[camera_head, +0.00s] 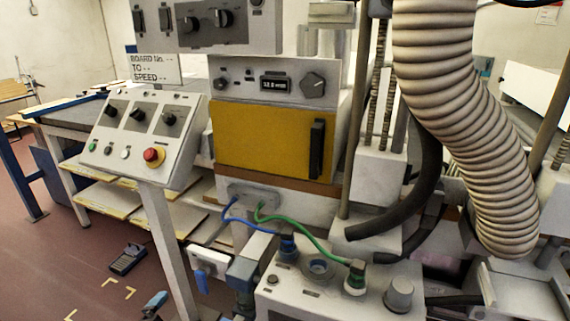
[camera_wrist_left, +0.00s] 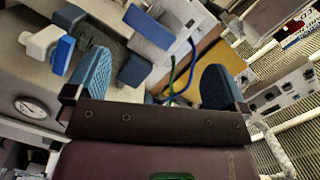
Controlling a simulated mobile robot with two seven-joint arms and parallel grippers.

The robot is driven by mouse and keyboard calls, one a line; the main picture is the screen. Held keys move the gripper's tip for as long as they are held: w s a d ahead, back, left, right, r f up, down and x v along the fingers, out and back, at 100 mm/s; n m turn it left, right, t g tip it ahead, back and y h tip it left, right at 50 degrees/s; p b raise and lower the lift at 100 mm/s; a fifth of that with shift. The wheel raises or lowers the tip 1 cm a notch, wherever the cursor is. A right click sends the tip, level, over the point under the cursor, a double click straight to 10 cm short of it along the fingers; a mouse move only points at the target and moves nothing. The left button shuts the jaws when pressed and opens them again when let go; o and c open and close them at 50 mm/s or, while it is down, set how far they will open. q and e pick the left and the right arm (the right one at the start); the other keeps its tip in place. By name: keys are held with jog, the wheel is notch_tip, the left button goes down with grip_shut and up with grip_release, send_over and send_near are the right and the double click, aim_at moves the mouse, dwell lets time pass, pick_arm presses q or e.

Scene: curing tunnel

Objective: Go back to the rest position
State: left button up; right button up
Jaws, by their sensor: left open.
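My left gripper (camera_head: 200,280) shows at the bottom of the head view as two blue-grey fingertips set wide apart. In the left wrist view my left gripper (camera_wrist_left: 155,85) has both ribbed blue fingers spread, with nothing between them touching either finger. A white valve with a blue handle (camera_head: 201,281) stands behind the fingertips in the head view. The valve (camera_wrist_left: 45,45) is at the upper left in the wrist view, beyond the left finger. My right gripper is in neither view.
A grey box with blue and green cable plugs (camera_head: 330,299) is close on the right. A control console (camera_head: 143,138) stands on a post at left. A yellow door (camera_head: 262,141) is behind. A ribbed hose (camera_head: 470,120) hangs at right.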

pick_arm(q)
jog(key=s+r+n+g+y+p, duration=0.1)
jog(key=s+n+g+y+p, duration=0.2)
jog(key=s+n, duration=1)
jog(key=s+g+p, duration=0.2)
jog(key=s, duration=1.4)
jog(key=shift+d+n+g+y, duration=0.3)
jog(key=shift+n, duration=0.1)
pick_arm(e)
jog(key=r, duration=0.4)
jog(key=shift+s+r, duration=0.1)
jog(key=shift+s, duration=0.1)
pick_arm(q)
jog(key=shift+w, duration=0.1)
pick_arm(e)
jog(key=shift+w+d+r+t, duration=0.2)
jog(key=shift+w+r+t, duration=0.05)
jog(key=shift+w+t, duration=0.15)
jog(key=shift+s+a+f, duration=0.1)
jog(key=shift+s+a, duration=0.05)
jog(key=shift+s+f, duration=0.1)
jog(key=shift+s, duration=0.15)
